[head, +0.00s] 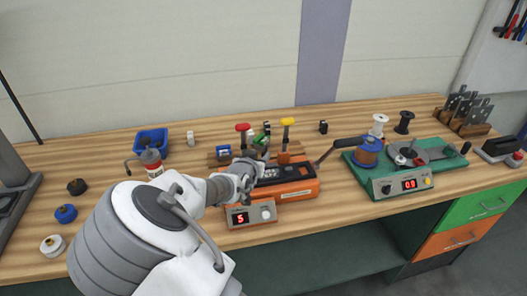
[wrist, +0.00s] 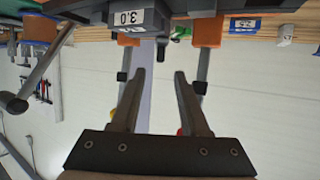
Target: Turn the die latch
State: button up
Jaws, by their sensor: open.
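The orange strander machine (head: 292,189) stands at the middle of the bench, with a display box in front. An upright lever with a red knob (head: 242,127) and one with a yellow knob (head: 288,122) rise behind it. I cannot tell which part is the die latch. My gripper (head: 250,172) is over the machine's left part and hides some of it. In the wrist view my gripper (wrist: 160,74) is open and empty, its fingers pointing towards a block labelled 3.0 (wrist: 143,19). The levers' orange bases (wrist: 207,32) flank the fingers in this upside-down view.
A black crank handle (head: 335,149) reaches right from the machine towards a green spool unit (head: 400,178). A blue bin (head: 151,140) and a red-and-grey can (head: 152,164) stand left. Several small spools lie at far left.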

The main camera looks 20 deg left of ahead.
aim_at(264, 150)
jog(key=x, duration=0.6)
grip_shut()
